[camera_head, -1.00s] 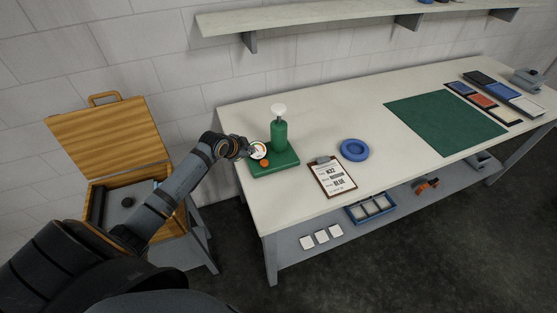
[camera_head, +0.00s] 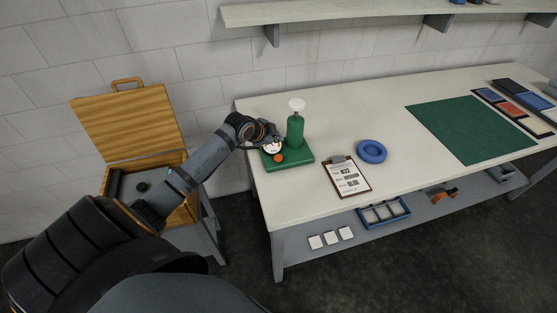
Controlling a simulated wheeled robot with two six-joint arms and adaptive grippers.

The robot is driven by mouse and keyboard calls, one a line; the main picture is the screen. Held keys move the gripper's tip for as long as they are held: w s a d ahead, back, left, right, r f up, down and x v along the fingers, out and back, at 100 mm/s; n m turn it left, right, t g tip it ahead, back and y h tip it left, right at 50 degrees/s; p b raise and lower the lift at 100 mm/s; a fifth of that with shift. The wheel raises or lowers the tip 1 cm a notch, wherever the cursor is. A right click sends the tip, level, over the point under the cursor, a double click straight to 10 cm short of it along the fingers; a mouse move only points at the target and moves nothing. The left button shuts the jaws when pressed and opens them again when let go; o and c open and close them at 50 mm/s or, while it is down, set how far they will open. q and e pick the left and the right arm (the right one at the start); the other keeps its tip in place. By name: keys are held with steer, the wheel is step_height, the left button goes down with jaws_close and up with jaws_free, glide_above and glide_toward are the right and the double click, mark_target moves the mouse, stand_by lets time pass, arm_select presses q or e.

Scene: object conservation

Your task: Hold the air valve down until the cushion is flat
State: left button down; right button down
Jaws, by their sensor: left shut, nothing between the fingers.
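A green bottle-shaped unit (camera_head: 295,132) with a white knob (camera_head: 297,104) stands on a green base (camera_head: 301,157) at the table's left end. An orange button (camera_head: 278,158) and a white round dial (camera_head: 272,148) are at the base's left side. The blue ring-shaped cushion (camera_head: 371,151) lies on the table to the right and looks rounded and full. My left gripper (camera_head: 273,138) is shut and empty, just left of the bottle, above the dial and button. I cannot tell whether it touches anything. My right gripper is not in view.
A green mat (camera_head: 470,128) and colored trays (camera_head: 500,104) are farther right. A blue compartment tray (camera_head: 383,213) and white tiles (camera_head: 331,239) rest on the lower shelf. An open wooden case (camera_head: 129,125) stands left of the table.

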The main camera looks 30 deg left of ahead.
mark_target(277, 159)
arm_select(q)
step_height(277, 159, down, 6)
steer(key=b, duration=0.4)
steer(key=shift+f+b, duration=0.25)
steer(key=shift+b, duration=0.15)
steer(key=shift+f, duration=0.3)
stand_by(0.5)
steer(key=shift+f, duration=0.35)
steer(key=shift+f+b, duration=0.55)
steer(key=shift+f, duration=0.05)
stand_by(0.7)
steer(key=shift+r, duration=0.1)
stand_by(3.4)
steer(key=shift+r+p, duration=0.9)
steer(key=shift+p, duration=0.1)
